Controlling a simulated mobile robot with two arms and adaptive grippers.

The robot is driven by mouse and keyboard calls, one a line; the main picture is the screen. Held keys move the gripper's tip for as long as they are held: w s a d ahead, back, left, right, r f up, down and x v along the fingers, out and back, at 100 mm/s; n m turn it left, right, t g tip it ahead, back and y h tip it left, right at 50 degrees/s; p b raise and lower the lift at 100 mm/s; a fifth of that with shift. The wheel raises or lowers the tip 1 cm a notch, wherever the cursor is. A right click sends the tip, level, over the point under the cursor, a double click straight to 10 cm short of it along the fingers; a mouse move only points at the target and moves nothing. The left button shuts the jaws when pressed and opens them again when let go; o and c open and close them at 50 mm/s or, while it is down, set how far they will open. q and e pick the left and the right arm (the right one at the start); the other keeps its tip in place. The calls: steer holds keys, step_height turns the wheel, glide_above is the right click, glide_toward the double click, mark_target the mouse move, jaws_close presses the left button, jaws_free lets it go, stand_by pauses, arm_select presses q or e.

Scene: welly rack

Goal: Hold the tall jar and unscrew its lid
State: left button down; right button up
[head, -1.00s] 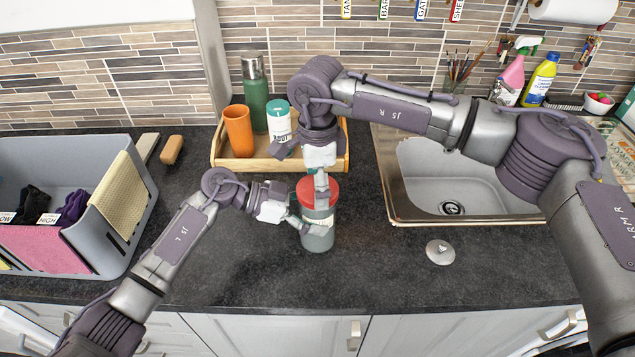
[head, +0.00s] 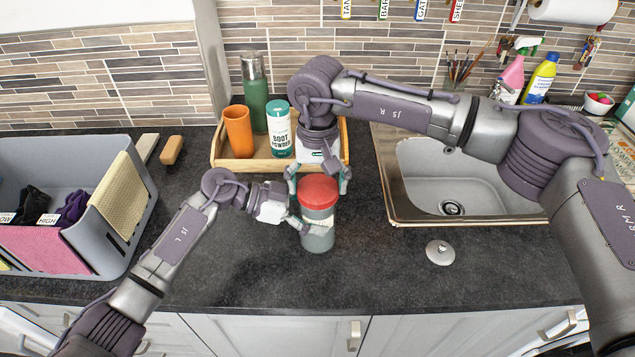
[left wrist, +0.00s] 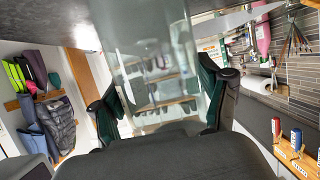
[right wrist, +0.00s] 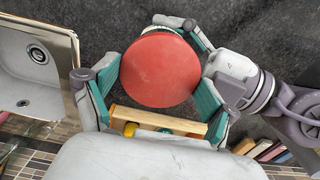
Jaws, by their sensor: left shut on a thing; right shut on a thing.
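The tall jar (head: 318,238) stands upright on the dark worktop, a see-through grey body under a red lid (head: 320,190). My left gripper (head: 312,228) is shut on the jar's body from the left; in the left wrist view the clear jar (left wrist: 155,60) fills the space between its fingers. My right gripper (head: 318,180) comes from above and behind, shut on the red lid, with one finger on each side. In the right wrist view the round lid (right wrist: 160,70) lies between the teal finger pads. The lid sits on the jar; whether its thread is loose cannot be seen.
Behind the jar is a wooden tray (head: 232,163) with an orange cup (head: 238,132), a green flask (head: 254,100) and a boot powder tub (head: 279,130). The sink (head: 455,165) is right, a small metal lid (head: 439,252) in front. A grey crate (head: 110,255) stands left.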

mark_target(318, 188)
steer(key=shift+r, duration=0.15)
steer(key=shift+r, duration=0.95)
steer(key=shift+r, duration=2.05)
arm_select(q)
jaws_free()
